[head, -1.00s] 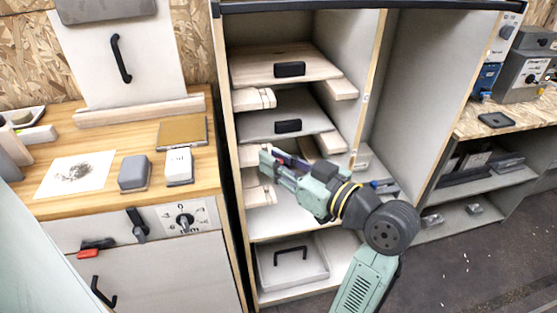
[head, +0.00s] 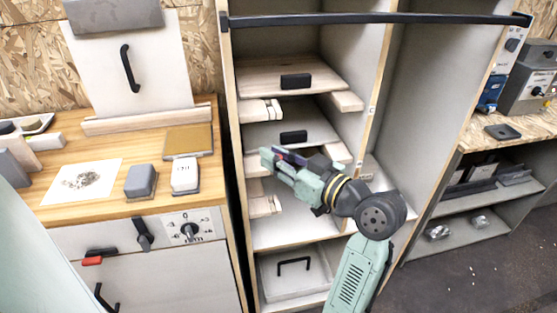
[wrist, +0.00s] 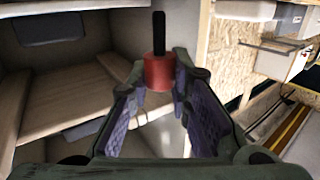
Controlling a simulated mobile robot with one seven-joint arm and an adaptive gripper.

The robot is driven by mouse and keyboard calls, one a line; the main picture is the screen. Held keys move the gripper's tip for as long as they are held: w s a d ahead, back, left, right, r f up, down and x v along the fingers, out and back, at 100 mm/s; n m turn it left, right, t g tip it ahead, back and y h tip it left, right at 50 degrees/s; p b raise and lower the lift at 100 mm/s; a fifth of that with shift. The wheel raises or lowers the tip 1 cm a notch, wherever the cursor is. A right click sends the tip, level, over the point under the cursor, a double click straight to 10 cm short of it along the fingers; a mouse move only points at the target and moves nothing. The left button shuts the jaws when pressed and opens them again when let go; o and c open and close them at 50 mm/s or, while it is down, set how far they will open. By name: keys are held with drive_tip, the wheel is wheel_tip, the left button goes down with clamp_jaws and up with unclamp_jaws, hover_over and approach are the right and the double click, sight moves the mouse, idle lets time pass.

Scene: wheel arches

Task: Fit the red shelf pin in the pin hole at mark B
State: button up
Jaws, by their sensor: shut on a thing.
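The red shelf pin (wrist: 158,72) is in the wrist view, a red collar with a dark rod standing up from it in the picture. My gripper (wrist: 159,86) is shut on the red collar, with one finger on each side. In the head view my gripper (head: 268,156) is at the open front of the tall cabinet, just below the middle sliding board (head: 278,131). The pin is too small to make out clearly there. I cannot make out mark B or its pin hole in either view.
Sliding boards on wooden runners fill the cabinet's left bay, with the upper board (head: 270,78) above my gripper. A cabinet side panel edge (head: 232,150) stands close left of it. A drawer tray (head: 291,272) lies below. The right bay (head: 430,90) looks mostly empty.

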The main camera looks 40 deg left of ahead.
drive_tip(key=w+a, duration=0.5)
drive_tip(key=shift+a+p, duration=0.35)
idle(0.8)
drive_tip(key=shift+f+b, duration=0.85)
drive_tip(key=shift+b, duration=0.2)
idle(1.2)
drive_tip(key=shift+f, duration=0.2)
drive_tip(key=shift+f+b, duration=0.35)
drive_tip(key=shift+b, duration=0.25)
drive_tip(key=o, duration=0.9)
